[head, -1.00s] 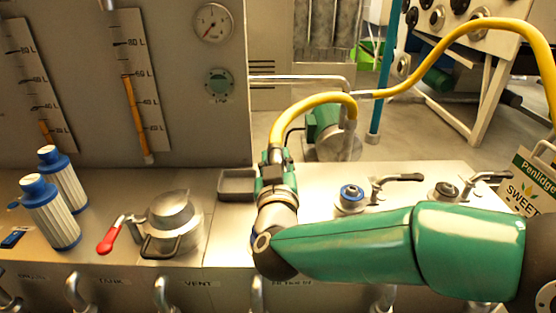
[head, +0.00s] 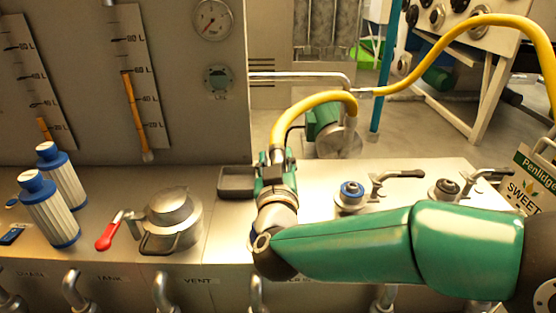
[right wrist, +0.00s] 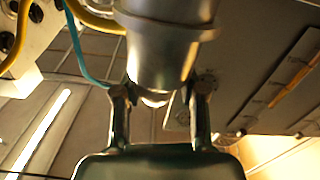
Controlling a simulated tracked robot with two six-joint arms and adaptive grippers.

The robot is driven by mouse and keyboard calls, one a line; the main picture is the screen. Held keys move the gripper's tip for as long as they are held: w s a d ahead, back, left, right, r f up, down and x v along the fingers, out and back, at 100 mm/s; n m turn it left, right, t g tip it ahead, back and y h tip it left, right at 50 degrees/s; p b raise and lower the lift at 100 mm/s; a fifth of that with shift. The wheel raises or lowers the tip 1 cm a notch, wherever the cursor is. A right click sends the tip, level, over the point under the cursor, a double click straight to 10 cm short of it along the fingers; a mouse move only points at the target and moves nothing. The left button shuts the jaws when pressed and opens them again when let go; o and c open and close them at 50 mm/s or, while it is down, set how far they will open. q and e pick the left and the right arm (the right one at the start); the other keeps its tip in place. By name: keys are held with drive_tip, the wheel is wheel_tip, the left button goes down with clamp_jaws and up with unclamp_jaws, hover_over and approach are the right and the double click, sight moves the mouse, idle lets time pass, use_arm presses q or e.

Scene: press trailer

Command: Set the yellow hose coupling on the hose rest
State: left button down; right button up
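My right gripper (head: 272,178) is above the steel counter, with its arm coming in from the right. It is shut on the grey metal coupling (head: 277,156) at the end of the yellow hose (head: 318,98), which arches up and right from it. In the right wrist view, the coupling (right wrist: 160,50) is a thick cylinder between the two fingers (right wrist: 160,105). A small dark grey open tray (head: 236,194) sits just left of the gripper; I cannot tell whether it is the hose rest. The coupling's lower part is hidden by the gripper. My left gripper is out of view.
A round steel lidded fitting (head: 172,212) and a red-handled lever (head: 110,232) are left of the gripper. Two white-and-blue filters (head: 50,215) stand further left. A blue-topped valve (head: 351,192) and a dark-topped valve (head: 446,188) are right, behind my arm. A gauge panel (head: 95,90) rises behind.

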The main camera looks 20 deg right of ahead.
drive_tip(key=v, duration=1.1)
drive_tip(key=shift+p, duration=0.3)
drive_tip(key=shift+r, duration=0.15)
idle(0.5)
